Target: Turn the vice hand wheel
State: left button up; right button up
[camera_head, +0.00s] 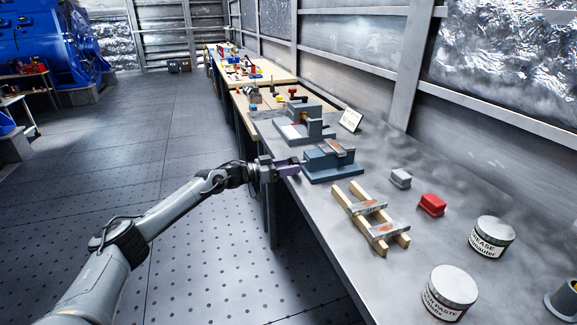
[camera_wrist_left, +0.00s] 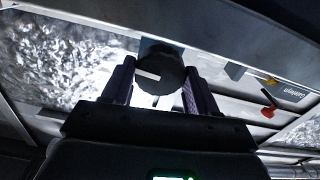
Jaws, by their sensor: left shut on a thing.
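My left gripper (camera_head: 296,167) reaches in from the left, level with the vice's side at the bench edge. In the left wrist view, the dark round hand wheel (camera_wrist_left: 160,72) with a pale bar on its face sits between the purple fingers of my left gripper (camera_wrist_left: 159,84). The gripper is shut on the wheel. In the head view the wheel is hidden by the gripper. My right gripper is not in view.
Wooden strips (camera_head: 353,220) with metal bars lie in front of the vice. A grey block (camera_head: 401,178), a red block (camera_head: 432,205) and two labelled tins (camera_head: 491,238) (camera_head: 448,293) stand to the right. Another grey fixture (camera_head: 300,132) stands behind. Floor left of the bench is clear.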

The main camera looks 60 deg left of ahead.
pick_arm(q)
jog(key=shift+r+m+p, duration=0.15)
jog(key=shift+m+p, duration=1.2)
jog(key=shift+m, duration=0.25)
jog(key=shift+m+p, duration=0.55)
jog(key=shift+m, duration=0.95)
jog(key=o, duration=1.1)
jog(key=shift+c, duration=0.2)
jog(key=shift+s, duration=0.15)
